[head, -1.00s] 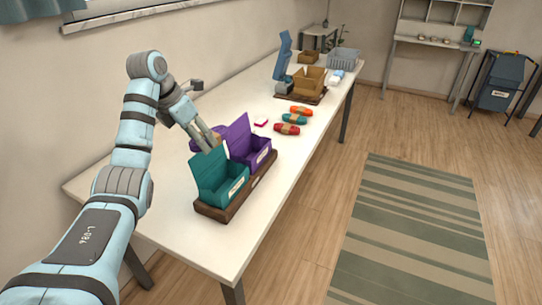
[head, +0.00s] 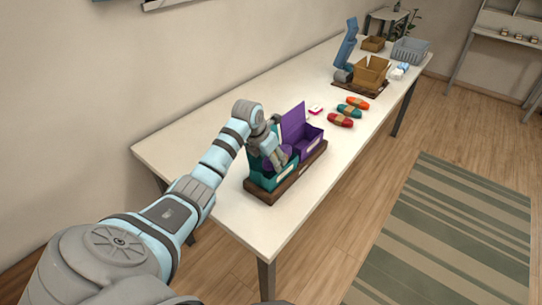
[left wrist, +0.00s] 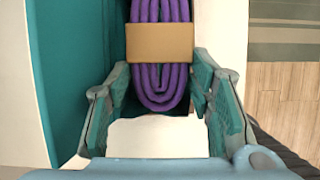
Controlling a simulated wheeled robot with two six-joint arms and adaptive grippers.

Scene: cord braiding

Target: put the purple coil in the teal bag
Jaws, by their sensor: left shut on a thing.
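The purple coil (left wrist: 160,97), a looped cord with a tan band, lies between the fingers of my left gripper (head: 277,160) in the left wrist view. The gripper is shut on it and points down at the teal bag (head: 261,183), an open box-shaped holder at the near end of a brown base. Teal walls (left wrist: 78,60) show beside the coil in the left wrist view. The coil appears at or inside the bag's opening; its exact depth I cannot tell. My arm and gripper hide part of the bag in the head view. My right gripper is not in view.
An open purple bag (head: 309,143) stands right beside the teal one on the same base (head: 290,186). Red (head: 340,120), teal (head: 349,110) and orange (head: 358,102) coils lie farther along the white table. A tan box (head: 370,72) stands beyond them. The near table end is clear.

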